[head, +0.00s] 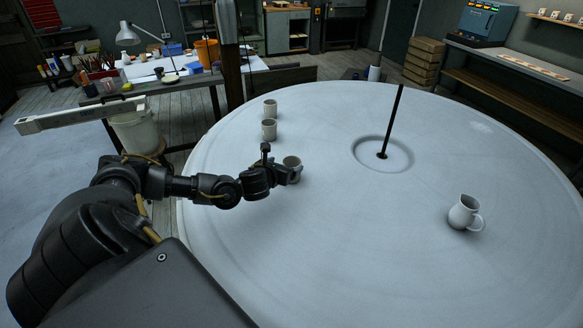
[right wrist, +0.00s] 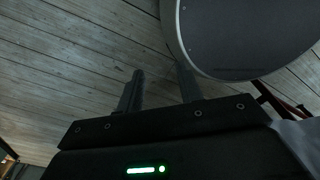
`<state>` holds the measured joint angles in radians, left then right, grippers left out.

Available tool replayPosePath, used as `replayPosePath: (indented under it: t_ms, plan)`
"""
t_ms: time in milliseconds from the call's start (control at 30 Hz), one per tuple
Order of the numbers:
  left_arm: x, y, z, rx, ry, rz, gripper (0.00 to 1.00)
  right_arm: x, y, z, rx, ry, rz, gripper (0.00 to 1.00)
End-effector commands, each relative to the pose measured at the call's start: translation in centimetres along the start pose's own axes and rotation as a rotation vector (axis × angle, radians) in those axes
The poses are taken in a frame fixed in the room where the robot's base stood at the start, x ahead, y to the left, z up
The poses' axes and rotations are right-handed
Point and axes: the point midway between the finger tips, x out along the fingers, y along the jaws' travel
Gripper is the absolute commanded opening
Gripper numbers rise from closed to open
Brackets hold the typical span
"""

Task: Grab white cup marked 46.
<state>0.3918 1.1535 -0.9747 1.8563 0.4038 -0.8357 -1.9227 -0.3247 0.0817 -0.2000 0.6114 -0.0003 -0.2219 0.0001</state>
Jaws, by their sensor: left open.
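Three pale cups stand on the large round white table (head: 330,270). The nearest cup (head: 292,161) is at my left gripper (head: 284,173), whose open fingers are beside or around its near side; I cannot tell if they touch. The gripper partly hides this cup. Behind it stand a middle cup (head: 269,130) and a far cup (head: 270,107), both upright. No number is legible on any cup. My right gripper (right wrist: 160,84) shows in the right wrist view, its fingers apart and empty above the plank floor.
A white pitcher (head: 463,213) with a handle stands at the table's right. A thin dark rod (head: 392,120) rises from the recessed centre. A dark post (head: 232,80) stands behind the table's left edge. The front middle of the table is clear.

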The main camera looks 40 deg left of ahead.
Motion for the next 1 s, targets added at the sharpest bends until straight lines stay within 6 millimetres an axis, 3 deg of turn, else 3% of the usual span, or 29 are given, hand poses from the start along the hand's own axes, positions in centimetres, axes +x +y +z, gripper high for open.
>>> replayPosePath:
  t_ms: [133,333,467,700,1000]
  plan:
    - [1.7,-0.1,0.1,-0.002,0.001,0.000,0.86,-0.7,0.4,-1.1,-0.001,0.013,0.004,0.36]
    - [2.1,-0.1,-0.1,-0.001,0.002,0.000,0.86,-0.6,0.9,-4.6,-0.001,0.063,0.011,0.36]
    - [2.8,-0.2,0.1,-0.002,0.002,0.000,0.86,-1.4,0.9,-4.2,-0.001,0.056,0.010,0.36]
    - [5.8,-0.3,-0.1,-0.001,0.001,0.001,0.86,-3.3,0.2,-1.7,0.000,0.021,0.002,0.36]
    - [7.3,-0.2,-0.4,-0.001,0.002,0.000,0.86,-3.5,0.1,-2.8,0.002,0.034,0.000,0.36]
